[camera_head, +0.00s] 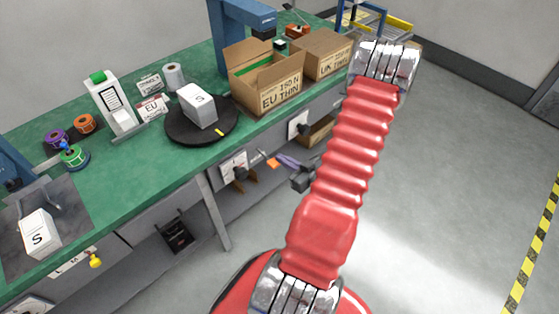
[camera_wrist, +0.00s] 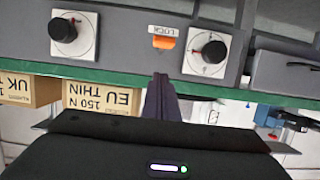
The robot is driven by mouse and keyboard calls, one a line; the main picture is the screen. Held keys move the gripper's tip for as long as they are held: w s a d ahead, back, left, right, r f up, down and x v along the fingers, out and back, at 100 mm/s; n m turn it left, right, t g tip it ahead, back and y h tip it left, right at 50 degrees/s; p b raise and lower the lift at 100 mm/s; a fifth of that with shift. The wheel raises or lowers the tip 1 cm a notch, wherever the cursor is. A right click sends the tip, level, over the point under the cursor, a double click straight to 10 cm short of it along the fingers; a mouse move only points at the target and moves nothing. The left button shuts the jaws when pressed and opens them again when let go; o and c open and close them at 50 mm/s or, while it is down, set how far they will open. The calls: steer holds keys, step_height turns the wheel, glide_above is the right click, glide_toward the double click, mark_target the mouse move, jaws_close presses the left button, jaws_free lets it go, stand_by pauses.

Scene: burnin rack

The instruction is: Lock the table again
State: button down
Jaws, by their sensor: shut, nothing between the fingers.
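The orange lock tab (camera_wrist: 164,42) sits under a small LOCK label (camera_wrist: 172,30) on the grey front panel, between two black knobs. In the head view an orange piece (camera_head: 272,163) shows at the bench front, just past my fingertips. My gripper (camera_wrist: 160,78) is shut and empty, its tips a little below the tab in the wrist view; I cannot tell if they touch the panel. It also shows in the head view (camera_head: 283,161). The black round turntable (camera_head: 178,134) lies on the green bench with a white box marked S (camera_head: 198,105) on it and a yellow mark at its rim.
Cartons marked EU THIN (camera_head: 268,85) and UK THIN (camera_head: 322,55) stand on the green bench (camera_head: 140,177). Another S box (camera_head: 40,235) is at lower left. The floor at right is clear.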

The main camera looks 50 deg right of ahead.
steer(key=v, duration=0.8)
steer(key=shift+f, duration=0.3)
stand_by(0.4)
